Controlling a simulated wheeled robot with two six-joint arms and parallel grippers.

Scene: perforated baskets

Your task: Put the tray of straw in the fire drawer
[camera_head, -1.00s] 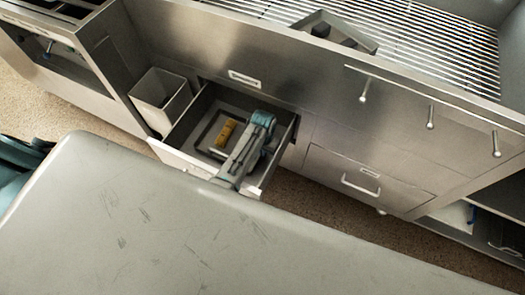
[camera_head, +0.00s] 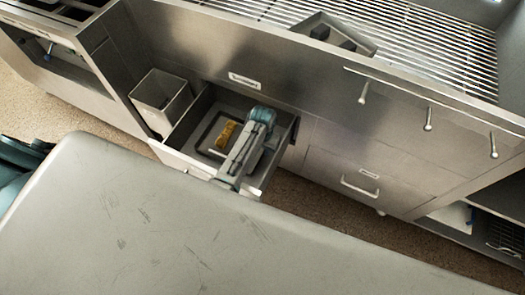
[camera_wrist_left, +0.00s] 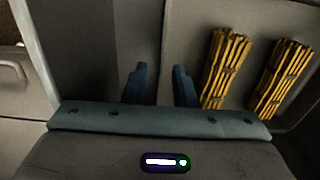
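A drawer (camera_head: 181,159) stands pulled out below the counter. Inside it is a grey tray (camera_head: 200,146) with yellow straw (camera_head: 226,134). The left wrist view shows two straw bundles, one (camera_wrist_left: 227,68) nearer my fingers and one (camera_wrist_left: 282,78) farther right. My left gripper (camera_head: 243,155) hangs over the drawer to the right of the straw. My right gripper is out of view.
A pale open bin (camera_head: 160,98) stands left of the drawer. A closed drawer with a handle (camera_head: 360,187) is to the right. A grill grate (camera_head: 420,35) lies above, with a small metal box (camera_head: 333,35) on it. Several knobs (camera_head: 428,119) stick out at the right.

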